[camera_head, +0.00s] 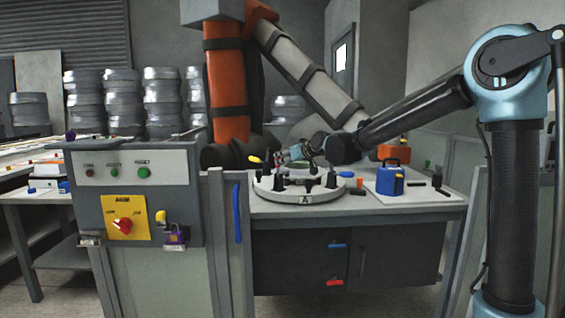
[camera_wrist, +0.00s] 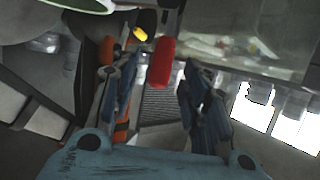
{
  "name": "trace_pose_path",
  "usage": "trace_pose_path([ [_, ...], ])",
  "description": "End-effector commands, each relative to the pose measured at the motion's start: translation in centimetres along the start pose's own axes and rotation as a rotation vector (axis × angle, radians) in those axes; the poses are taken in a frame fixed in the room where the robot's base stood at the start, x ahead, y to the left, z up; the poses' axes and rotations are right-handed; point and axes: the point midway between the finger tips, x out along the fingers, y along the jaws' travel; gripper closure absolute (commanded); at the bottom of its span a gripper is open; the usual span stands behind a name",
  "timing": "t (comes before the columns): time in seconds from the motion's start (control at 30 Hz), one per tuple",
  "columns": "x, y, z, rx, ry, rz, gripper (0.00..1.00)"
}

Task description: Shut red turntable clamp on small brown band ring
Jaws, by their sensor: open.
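The round grey turntable (camera_head: 300,193) stands on the workbench, with several dark clamps around its top. In the wrist view, a red clamp handle (camera_wrist: 161,63) stands up between the spread fingers of my gripper (camera_wrist: 148,80), nearer the right finger; I cannot tell whether they touch. My gripper (camera_head: 297,153) is open above the turntable's far side. A yellow-tipped clamp handle (camera_wrist: 140,34) shows just left of the red one. The small brown band ring cannot be made out. A green-rimmed round piece (camera_wrist: 72,4) is cut off at the wrist view's top left.
A blue box (camera_head: 390,181) stands on the bench (camera_head: 425,200) right of the turntable, with an orange box (camera_head: 394,152) behind it. A large orange robot arm (camera_head: 228,80) rises behind. A control cabinet (camera_head: 140,190) and grey fence posts stand at front left.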

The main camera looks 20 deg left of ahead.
Motion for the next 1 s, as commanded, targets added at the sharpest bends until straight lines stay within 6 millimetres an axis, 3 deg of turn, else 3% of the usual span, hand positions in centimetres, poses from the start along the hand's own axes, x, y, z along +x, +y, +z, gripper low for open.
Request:
trace_pose_path([
  [0.2,-3.1,0.1,0.0,0.000,0.000,0.000,0.58],
  [0.43,-5.5,0.2,0.0,0.000,0.000,0.001,0.58],
  [1.0,-6.4,0.3,0.0,0.001,0.001,0.002,0.58],
])
